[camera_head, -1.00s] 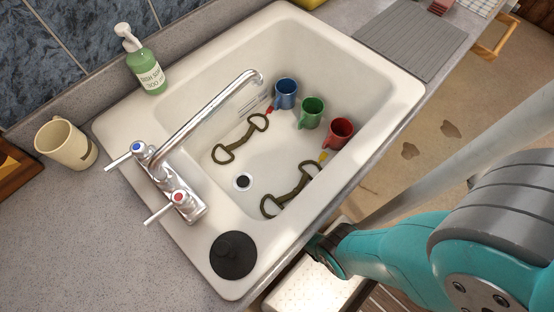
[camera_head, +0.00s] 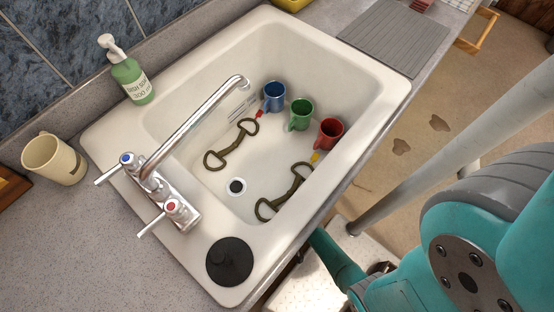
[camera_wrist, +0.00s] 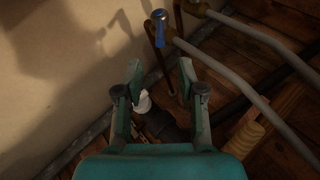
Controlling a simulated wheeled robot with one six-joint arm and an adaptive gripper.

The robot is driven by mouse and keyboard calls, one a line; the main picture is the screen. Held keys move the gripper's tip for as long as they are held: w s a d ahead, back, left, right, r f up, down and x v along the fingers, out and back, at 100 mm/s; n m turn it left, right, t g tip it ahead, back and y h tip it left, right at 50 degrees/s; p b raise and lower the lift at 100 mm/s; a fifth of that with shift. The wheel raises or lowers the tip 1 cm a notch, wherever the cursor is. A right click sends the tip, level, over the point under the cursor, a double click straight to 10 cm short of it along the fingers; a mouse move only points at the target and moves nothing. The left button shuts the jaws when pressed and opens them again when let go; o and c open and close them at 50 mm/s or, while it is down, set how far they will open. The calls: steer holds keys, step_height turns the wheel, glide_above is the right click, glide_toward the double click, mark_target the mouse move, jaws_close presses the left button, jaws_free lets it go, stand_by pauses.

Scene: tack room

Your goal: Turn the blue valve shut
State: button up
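The blue valve (camera_wrist: 160,27) shows in the wrist view as a blue lever-like handle with a pale metal end, by the pipes near the top centre. My gripper (camera_wrist: 161,73) is open and empty, its two teal fingers apart below the valve in the picture. The valve lies beyond the fingertips and does not appear to be touched. In the head view my gripper is hidden below the sink edge. A tap with a blue mark (camera_head: 127,158) is on the sink faucet (camera_head: 160,185), a separate thing above.
Grey pipes (camera_wrist: 235,75) run diagonally right of the valve. A pale wall (camera_wrist: 50,70) is at left, wooden boards below. A dark object with a white tip (camera_wrist: 144,100) lies between the fingers' bases. The sink rim (camera_head: 290,240) and a pale post (camera_head: 430,165) flank my arm.

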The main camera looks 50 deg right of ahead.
steer(key=shift+v, duration=1.55)
